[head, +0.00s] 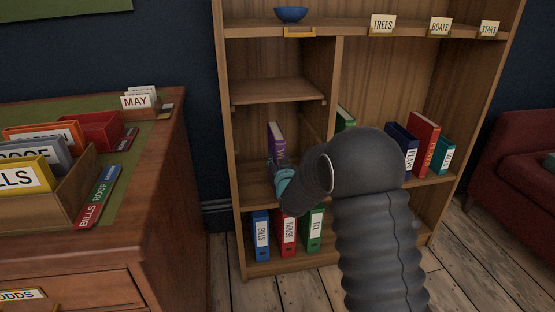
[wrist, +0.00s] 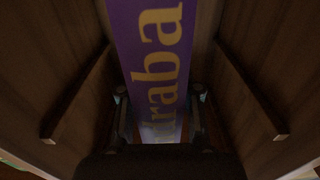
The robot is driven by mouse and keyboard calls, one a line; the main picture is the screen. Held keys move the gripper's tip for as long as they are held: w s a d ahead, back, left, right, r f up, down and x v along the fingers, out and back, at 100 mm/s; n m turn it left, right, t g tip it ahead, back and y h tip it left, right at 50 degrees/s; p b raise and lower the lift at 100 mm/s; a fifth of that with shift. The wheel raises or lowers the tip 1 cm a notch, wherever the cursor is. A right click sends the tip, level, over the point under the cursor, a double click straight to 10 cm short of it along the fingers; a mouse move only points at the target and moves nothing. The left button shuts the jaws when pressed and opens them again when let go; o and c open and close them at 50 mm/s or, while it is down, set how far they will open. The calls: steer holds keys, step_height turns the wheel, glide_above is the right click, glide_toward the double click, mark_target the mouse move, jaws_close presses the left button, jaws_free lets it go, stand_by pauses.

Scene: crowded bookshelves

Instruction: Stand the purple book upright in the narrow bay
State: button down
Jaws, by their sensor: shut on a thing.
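The purple book (head: 276,139) stands roughly upright inside the narrow left bay of the bookshelf in the head view. In the wrist view the purple book (wrist: 150,50) fills the middle, its spine towards me with large gold letters reading "draba". My gripper (head: 283,172) reaches into the narrow bay (head: 253,177) and is shut on the lower part of the book. In the wrist view its fingers (wrist: 160,100) lie on both sides of the spine. The book's foot is hidden by my gripper, so I cannot tell whether it touches the shelf board.
Wooden side walls with rails (wrist: 75,95) flank the gripper closely. A short shelf (head: 278,91) lies above the bay. Blue, red and green binders (head: 287,232) stand below. Several books (head: 425,140) stand in the wider right bay. A desk (head: 150,190) is at left.

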steer(key=shift+f+b, duration=0.2)
steer(key=shift+b, duration=0.2)
stand_by(0.4)
steer(key=c, duration=0.7)
jaws_free()
steer(key=shift+f, duration=0.1)
steer(key=shift+b+v, duration=2)
steer(key=shift+v, duration=2.55)
